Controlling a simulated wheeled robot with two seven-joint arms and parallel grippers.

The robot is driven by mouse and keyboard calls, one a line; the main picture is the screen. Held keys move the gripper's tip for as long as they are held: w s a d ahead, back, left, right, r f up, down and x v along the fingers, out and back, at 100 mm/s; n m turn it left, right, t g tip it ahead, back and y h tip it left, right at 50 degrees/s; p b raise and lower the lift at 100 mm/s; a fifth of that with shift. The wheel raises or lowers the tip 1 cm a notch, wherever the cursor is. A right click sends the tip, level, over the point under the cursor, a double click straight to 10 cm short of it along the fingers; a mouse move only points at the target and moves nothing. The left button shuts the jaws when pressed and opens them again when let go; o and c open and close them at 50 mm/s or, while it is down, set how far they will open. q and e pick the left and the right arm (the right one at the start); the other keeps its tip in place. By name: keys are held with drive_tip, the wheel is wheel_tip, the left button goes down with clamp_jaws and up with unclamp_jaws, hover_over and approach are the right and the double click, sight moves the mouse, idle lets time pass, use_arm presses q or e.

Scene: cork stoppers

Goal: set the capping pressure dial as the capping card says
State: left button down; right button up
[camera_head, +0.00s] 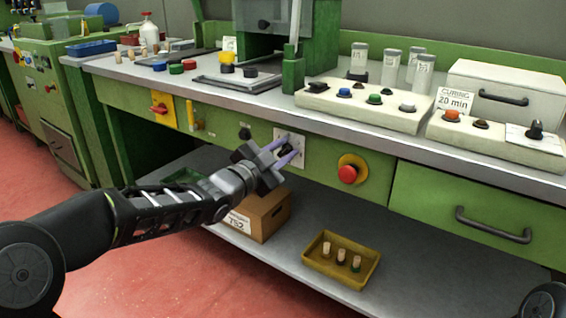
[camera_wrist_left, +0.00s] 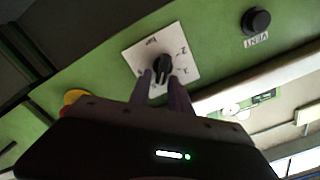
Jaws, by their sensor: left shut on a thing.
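The dial is a black knob (camera_wrist_left: 162,64) on a square white plate (camera_wrist_left: 183,52) with marks around it, on the green front panel of the bench. The plate (camera_head: 298,139) also shows in the head view, partly behind my gripper. My left gripper (camera_head: 290,152) reaches it from the left, its two purple fingers (camera_wrist_left: 165,88) closed on the knob. The marks are too small and tilted to read surely. My right gripper is not in view.
A red mushroom button (camera_head: 348,173) on a yellow base sits right of the dial. A black VENT knob (camera_head: 245,133) is on its left. A curing card (camera_head: 453,101) reads 20 min. A yellow tray (camera_head: 318,262) with stoppers and a cardboard box (camera_head: 262,217) stand on the lower shelf.

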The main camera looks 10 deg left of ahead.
use_arm(q)
drive_tip(key=shift+d+f+m+b, duration=0.1)
drive_tip(key=shift+f+m+b, duration=0.1)
drive_tip(key=shift+m+b, duration=0.7)
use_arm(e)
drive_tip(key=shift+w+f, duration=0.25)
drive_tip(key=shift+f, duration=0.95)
use_arm(q)
drive_tip(key=c, duration=1.4)
unclamp_jaws()
drive_tip(key=shift+c, duration=0.2)
drive_tip(key=shift+s+r, duration=0.1)
